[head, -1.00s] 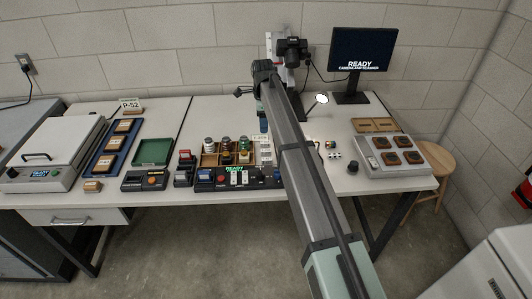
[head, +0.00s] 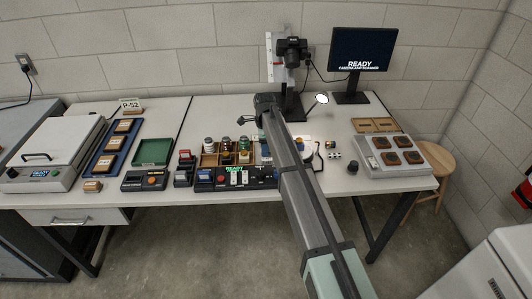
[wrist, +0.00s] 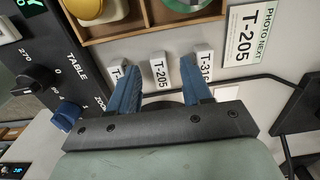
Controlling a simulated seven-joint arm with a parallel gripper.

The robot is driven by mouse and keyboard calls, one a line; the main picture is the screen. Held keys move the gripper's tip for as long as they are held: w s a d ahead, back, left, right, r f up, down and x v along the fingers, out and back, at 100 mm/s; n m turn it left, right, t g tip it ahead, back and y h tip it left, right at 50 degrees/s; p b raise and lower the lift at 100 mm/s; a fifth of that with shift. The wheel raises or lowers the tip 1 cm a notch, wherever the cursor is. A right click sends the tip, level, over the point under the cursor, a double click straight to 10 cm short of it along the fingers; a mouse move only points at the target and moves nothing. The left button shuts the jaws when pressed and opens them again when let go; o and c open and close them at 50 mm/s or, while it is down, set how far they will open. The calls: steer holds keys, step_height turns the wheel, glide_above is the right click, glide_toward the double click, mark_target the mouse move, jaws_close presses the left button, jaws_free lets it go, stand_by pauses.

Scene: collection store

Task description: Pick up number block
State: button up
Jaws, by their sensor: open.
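In the wrist view, three small white number blocks stand in a row: one whose label is mostly hidden, reading "T-" (wrist: 117,75), the T-205 block (wrist: 159,70) in the middle, and one that seems to read T-31 and a further character (wrist: 204,66). My gripper (wrist: 159,68) is open, with its two blue fingers apart and the T-205 block showing in the gap between them. The left finger partly covers the left block and the right finger partly covers the right block. Whether the fingers touch any block cannot be told. In the head view my arm hides this spot.
A card reading "PHOTO NEXT T-205" (wrist: 243,36) lies right of the blocks. A wooden compartment tray (wrist: 143,31) holding round-topped items stands just behind them. A black control panel with knobs (wrist: 45,75) is at the left. The camera stand (head: 290,75) rises behind my arm.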

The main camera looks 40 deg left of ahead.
steer(key=shift+f, duration=0.55)
jaws_close()
